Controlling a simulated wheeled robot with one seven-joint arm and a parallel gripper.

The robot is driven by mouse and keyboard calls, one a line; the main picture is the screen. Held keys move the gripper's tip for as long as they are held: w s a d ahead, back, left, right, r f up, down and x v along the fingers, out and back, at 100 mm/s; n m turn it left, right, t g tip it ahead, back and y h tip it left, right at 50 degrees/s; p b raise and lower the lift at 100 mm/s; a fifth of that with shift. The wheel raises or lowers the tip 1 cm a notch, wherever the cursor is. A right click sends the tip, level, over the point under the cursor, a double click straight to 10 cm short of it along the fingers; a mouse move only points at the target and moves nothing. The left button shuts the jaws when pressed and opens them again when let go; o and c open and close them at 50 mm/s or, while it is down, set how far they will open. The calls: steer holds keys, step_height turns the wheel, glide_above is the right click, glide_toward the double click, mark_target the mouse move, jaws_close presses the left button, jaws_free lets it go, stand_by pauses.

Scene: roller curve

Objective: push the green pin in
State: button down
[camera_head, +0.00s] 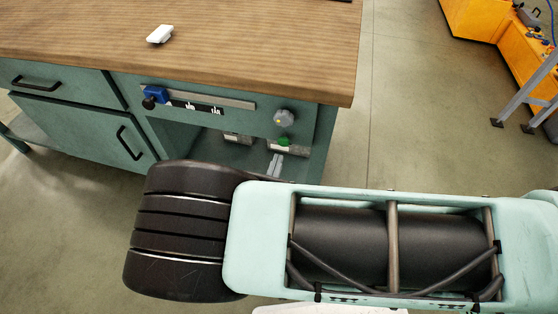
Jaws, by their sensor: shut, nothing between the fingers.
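The green pin (284,141) shows as a small green stub at the front of the bench's open bay, on a grey block (290,150). How far it stands out cannot be told from here. My gripper (275,164) shows only as two slim grey fingers side by side, shut and empty. The fingertips are just below and a little left of the green pin in the picture. Whether they touch the block cannot be told. My dark wrist and pale green arm hide the rest of the gripper and the lower part of the bay.
A grey round knob (284,117) sits just above the pin. A blue slider (155,94) with a black knob is on a rail at left. A second grey block (237,139) is left of the pin. A white object (160,34) lies on the wooden bench top (250,40).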

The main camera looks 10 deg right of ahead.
steer(key=v, duration=0.9)
steer(key=shift+s+b, duration=0.35)
steer(key=shift+b, duration=0.1)
steer(key=shift+a, duration=0.1)
steer(key=s+d+r+m+g+y+p, duration=0.2)
steer(key=s+d+r+m+g, duration=0.1)
steer(key=r+m, duration=0.5)
steer(key=s+d+r+m+g+y+p, duration=0.2)
steer(key=d+r+m+g, duration=0.4)
steer(key=r, duration=0.8)
steer(key=s+d+r+m+g+y+p, duration=0.3)
steer(key=r+m+g, duration=0.4)
steer(key=r+m, duration=0.3)
steer(key=shift+s+d+r+g+p, duration=0.4)
steer(key=shift+s+d+r+p, duration=0.35)
steer(key=shift+s, duration=0.25)
